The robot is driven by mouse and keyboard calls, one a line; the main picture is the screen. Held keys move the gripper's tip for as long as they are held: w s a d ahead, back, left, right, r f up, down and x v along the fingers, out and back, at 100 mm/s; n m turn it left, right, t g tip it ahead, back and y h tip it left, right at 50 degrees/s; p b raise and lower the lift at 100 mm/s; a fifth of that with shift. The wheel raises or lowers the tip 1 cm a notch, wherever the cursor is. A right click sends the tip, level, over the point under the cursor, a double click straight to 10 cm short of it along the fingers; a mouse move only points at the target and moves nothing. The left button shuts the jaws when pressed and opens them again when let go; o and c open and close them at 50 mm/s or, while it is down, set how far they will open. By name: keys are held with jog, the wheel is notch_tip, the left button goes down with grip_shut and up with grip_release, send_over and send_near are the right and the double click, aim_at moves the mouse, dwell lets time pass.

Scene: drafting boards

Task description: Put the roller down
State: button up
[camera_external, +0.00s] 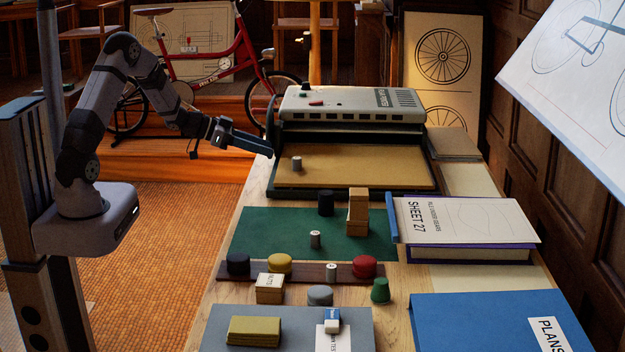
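A grey machine (350,104) with a long rounded top housing stands at the far end of the table. No separate roller can be made out; one may be hidden under the housing. A dark upright lever or side piece (270,122) shows at the machine's left end. The tan bed (355,170) lies below and in front of the housing, with a dark gap between them. My gripper (268,152) reaches in from the left, its blue fingers pointing at the machine's left end close to the dark piece. Whether they touch it cannot be told. The fingers overlap, so their opening is unclear.
A small grey cylinder (297,163) stands on the bed. A green mat (265,232) in front carries a dark cylinder (325,203) and a wooden block stack (358,213). A thick book (465,220) lies right. Several coloured pieces stand nearer. Left of the table is open floor.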

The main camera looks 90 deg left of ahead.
jog(key=shift+s+d+r, duration=0.15)
jog(key=shift+s+r, duration=0.1)
jog(key=shift+s, duration=0.4)
jog(key=w+d+g, duration=0.1)
jog(key=d, duration=0.1)
jog(key=w+d+y, duration=0.1)
jog(key=w+d, duration=0.1)
jog(key=w+d+g, duration=0.1)
jog(key=w+d, duration=0.1)
jog(key=shift+w+f+g+y, duration=0.2)
jog(key=shift+f+g+y, duration=0.05)
jog(key=shift+g+y, duration=0.05)
jog(key=s+d+f+g, duration=0.2)
jog(key=s+d, duration=0.1)
jog(key=d, duration=0.4)
jog(key=s+d+f+g+h, duration=0.1)
jog(key=s+d+f+g, duration=0.1)
jog(key=d, duration=0.6)
jog(key=s+d+f+g+h, duration=0.1)
jog(key=s+d+g, duration=0.2)
jog(key=d, duration=0.5)
jog(key=shift+s+d+f+m, duration=0.25)
jog(key=shift+s+f+m, duration=0.05)
jog(key=shift+s+f, duration=0.15)
jog(key=s+d+m+g+h, duration=0.1)
jog(key=s+d+g+h, duration=0.1)
jog(key=s+d, duration=0.8)
jog(key=shift+s+d+f+m+g, duration=0.35)
jog(key=shift+d+f+g, duration=0.1)
jog(key=shift+g, duration=0.45)
